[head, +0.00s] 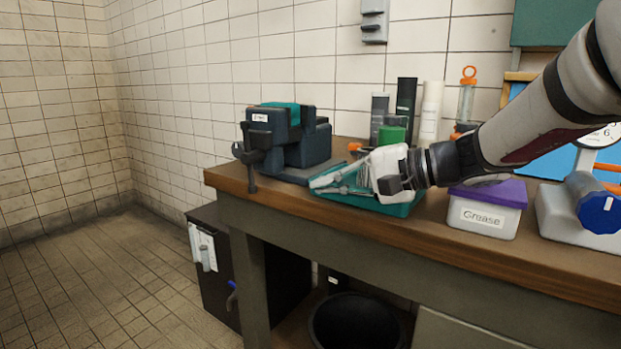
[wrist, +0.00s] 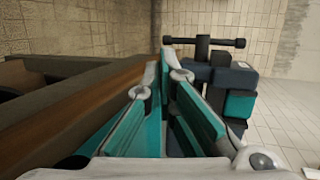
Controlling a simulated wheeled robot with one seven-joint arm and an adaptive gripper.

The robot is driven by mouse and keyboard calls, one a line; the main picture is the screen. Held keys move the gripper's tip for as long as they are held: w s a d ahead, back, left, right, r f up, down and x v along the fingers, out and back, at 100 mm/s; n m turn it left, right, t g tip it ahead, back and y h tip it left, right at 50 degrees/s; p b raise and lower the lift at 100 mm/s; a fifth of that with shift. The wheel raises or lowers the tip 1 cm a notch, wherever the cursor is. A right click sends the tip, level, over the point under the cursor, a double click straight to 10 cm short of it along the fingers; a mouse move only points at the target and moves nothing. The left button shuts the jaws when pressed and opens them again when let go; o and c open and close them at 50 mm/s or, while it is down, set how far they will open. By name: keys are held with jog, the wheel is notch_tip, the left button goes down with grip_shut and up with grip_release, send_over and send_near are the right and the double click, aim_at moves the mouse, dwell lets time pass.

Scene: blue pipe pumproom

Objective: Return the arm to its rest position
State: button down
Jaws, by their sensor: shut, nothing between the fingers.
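My arm (head: 545,105) reaches in from the right of the head view, stretched out over the workbench. My gripper (head: 322,186) points left above a teal tray (head: 399,208) at the bench's front edge. Its fingers are shut and hold nothing. In the wrist view the gripper (wrist: 166,80) shows its pale fingertips close together. I cannot tell whether the fingers touch the tray.
A dark blue vise (head: 307,150) stands just left of my gripper; it also shows in the wrist view (wrist: 219,75). A Grease tub (head: 486,218) with a purple lid sits under my forearm. Bottles (head: 405,98) stand behind. The floor at left (head: 90,285) is clear.

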jog(key=shift+s+d, duration=0.1)
jog(key=shift+d, duration=0.15)
